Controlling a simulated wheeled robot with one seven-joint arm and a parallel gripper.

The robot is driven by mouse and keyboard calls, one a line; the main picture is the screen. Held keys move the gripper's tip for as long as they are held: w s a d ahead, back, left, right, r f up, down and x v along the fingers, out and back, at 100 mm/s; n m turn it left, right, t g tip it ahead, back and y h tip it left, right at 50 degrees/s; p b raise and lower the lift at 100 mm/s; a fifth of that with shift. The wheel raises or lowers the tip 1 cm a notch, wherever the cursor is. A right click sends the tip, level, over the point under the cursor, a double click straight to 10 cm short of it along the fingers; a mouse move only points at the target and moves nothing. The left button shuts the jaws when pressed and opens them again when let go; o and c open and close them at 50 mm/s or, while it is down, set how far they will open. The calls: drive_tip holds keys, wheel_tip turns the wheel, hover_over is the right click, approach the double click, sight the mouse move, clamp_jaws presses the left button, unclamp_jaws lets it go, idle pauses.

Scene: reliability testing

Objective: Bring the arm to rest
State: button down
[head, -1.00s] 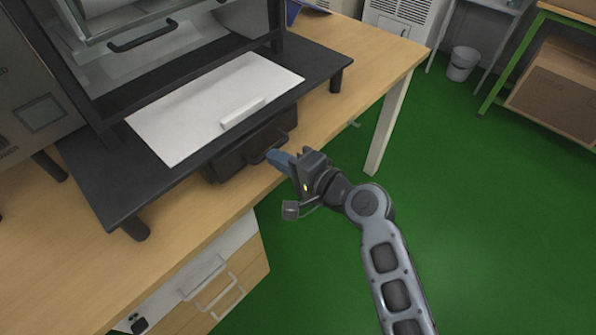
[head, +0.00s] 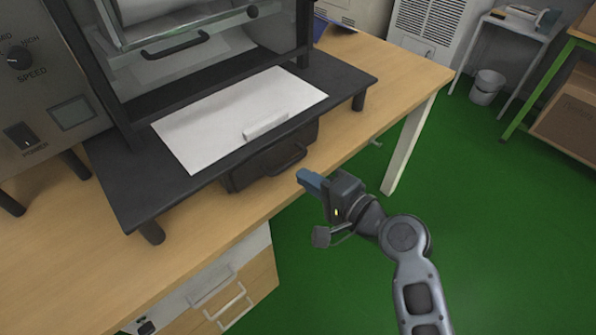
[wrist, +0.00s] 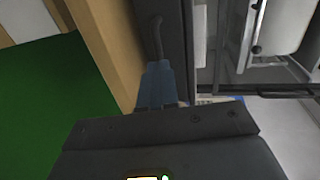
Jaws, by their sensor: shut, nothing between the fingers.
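My gripper (head: 303,176) is shut and empty, with its blue fingers together. In the head view it hangs in front of the table's front edge, apart from the dark drawer box (head: 272,160) under the black stand. In the wrist view the blue fingers (wrist: 157,82) show at the middle, pointing towards the dark handle (wrist: 156,38). My arm reaches in from the lower right over the green floor.
The wooden table (head: 410,70) carries the black stand (head: 345,78) with a machine and a white plate (head: 215,125). Drawers with pale handles (head: 225,300) sit below the table.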

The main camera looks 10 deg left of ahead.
drive_tip(key=s+d+f+n+t+h, duration=0.1)
drive_tip(key=s+d+f+t+h, duration=0.2)
drive_tip(key=s+d, duration=0.8)
drive_tip(key=s+d+f+h, duration=0.3)
drive_tip(key=s+d+h, duration=0.3)
drive_tip(key=s+d, duration=0.45)
drive_tip(key=s+d+r+n+t+h, duration=0.1)
drive_tip(key=s+d+r+n, duration=0.1)
drive_tip(key=s+r, duration=0.5)
drive_tip(key=s+d+r+n+t+h, duration=0.1)
drive_tip(key=s+r+n, duration=0.3)
drive_tip(key=s, duration=0.7)
wheel_tip(320, 180, up, 3)
drive_tip(key=shift+d+f+h+p, duration=0.1)
drive_tip(key=shift+d+h+p, duration=0.25)
drive_tip(key=shift+d+h, duration=0.4)
